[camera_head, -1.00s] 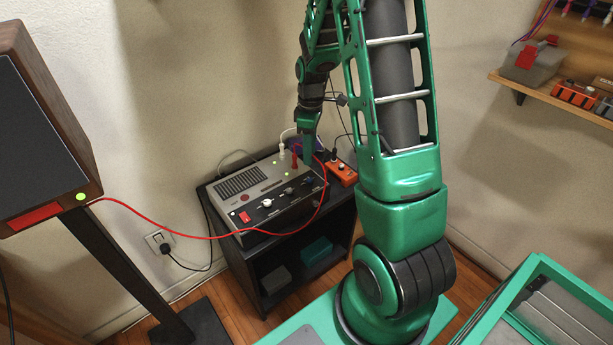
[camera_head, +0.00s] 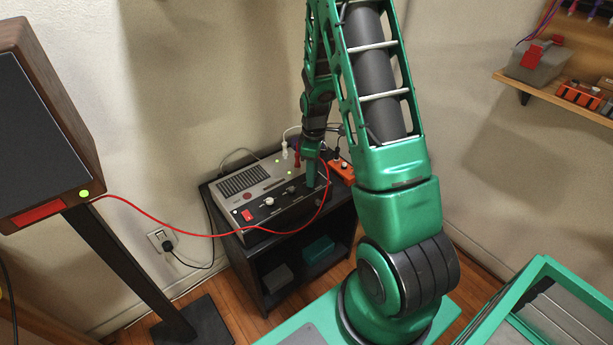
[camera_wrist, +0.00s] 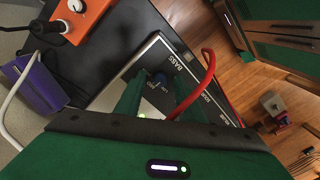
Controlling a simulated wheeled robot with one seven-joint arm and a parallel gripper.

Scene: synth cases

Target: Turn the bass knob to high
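The amplifier (camera_head: 247,186), a grey box with a dark front panel, stands on a black stand. My gripper (camera_head: 311,183) is over the right end of the front panel in the head view and covers that part. In the wrist view my gripper (camera_wrist: 158,88) is open, with one green finger on each side of the knob. I cannot tell whether either finger touches it. The knob's pointer is too small to read.
A red cable (camera_wrist: 205,85) runs close beside the right finger and across the amplifier front to the speaker (camera_head: 45,120). An orange box (camera_wrist: 85,18) with a white knob and a purple plug block (camera_wrist: 40,88) lie near the gripper. A white cable is at left.

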